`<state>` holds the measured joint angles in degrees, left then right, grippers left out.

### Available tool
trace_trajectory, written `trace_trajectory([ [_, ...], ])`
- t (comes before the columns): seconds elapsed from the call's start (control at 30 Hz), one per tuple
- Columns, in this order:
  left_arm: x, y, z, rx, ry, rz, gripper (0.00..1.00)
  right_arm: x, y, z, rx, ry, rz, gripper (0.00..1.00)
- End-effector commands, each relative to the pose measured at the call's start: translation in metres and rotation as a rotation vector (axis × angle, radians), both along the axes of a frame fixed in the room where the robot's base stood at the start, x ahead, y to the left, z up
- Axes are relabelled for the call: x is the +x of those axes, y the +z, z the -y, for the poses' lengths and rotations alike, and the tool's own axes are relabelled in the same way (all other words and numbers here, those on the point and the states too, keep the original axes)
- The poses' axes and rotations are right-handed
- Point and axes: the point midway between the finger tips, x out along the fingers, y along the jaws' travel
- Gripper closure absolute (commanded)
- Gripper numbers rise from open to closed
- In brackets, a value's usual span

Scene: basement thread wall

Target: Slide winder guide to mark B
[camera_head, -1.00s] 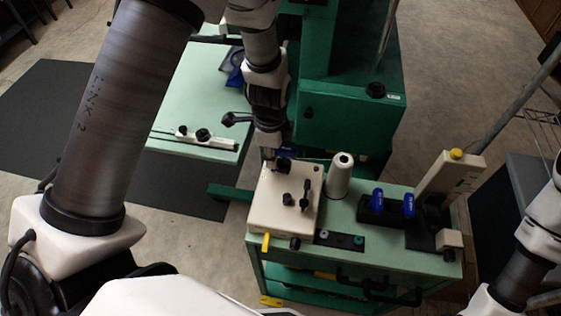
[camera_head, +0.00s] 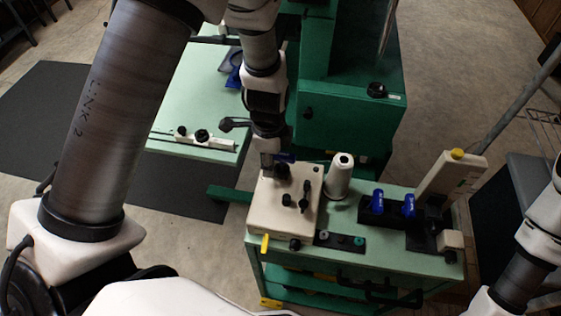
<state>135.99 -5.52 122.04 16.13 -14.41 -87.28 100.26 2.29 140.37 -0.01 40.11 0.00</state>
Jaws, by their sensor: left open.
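A cream winder box (camera_head: 264,222) sits on the left end of the green cart top. Its top carries black knobs (camera_head: 286,200) and a slim upright black part (camera_head: 306,186); I cannot tell which is the guide. No mark B is legible. My left gripper (camera_head: 280,170) is open, pointing down at the box's back edge beside a dark knob. Its fingertips are small and partly hidden, so contact is unclear. A yellow tab (camera_head: 265,243) sticks out at the box's front left. My right arm shows only at the right edge, its gripper out of view.
A white thread cone (camera_head: 339,178) stands right of the box. Blue-handled parts (camera_head: 408,205) and a tilted cream panel (camera_head: 450,180) stand farther right on the cart (camera_head: 385,262). A green machine (camera_head: 345,120) rises behind. A pale green table (camera_head: 190,105) is at the left.

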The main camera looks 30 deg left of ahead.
Motion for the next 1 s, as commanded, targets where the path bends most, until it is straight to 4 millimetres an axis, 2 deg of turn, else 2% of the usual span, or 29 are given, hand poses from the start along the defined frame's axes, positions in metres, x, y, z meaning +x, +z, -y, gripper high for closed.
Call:
trace_trajectory([
  [0.63, 0.0, 0.059, 0.0, 0.0, 0.0, 0.001, 0.58, 0.0, 0.047, 0.0, 0.0, 0.0, 0.0, 0.54],
  [1.0, 0.0, 0.06, 0.0, 0.0, 0.0, 0.0, 0.58, 0.0, 0.047, 0.0, 0.0, 0.0, 0.0, 0.54],
])
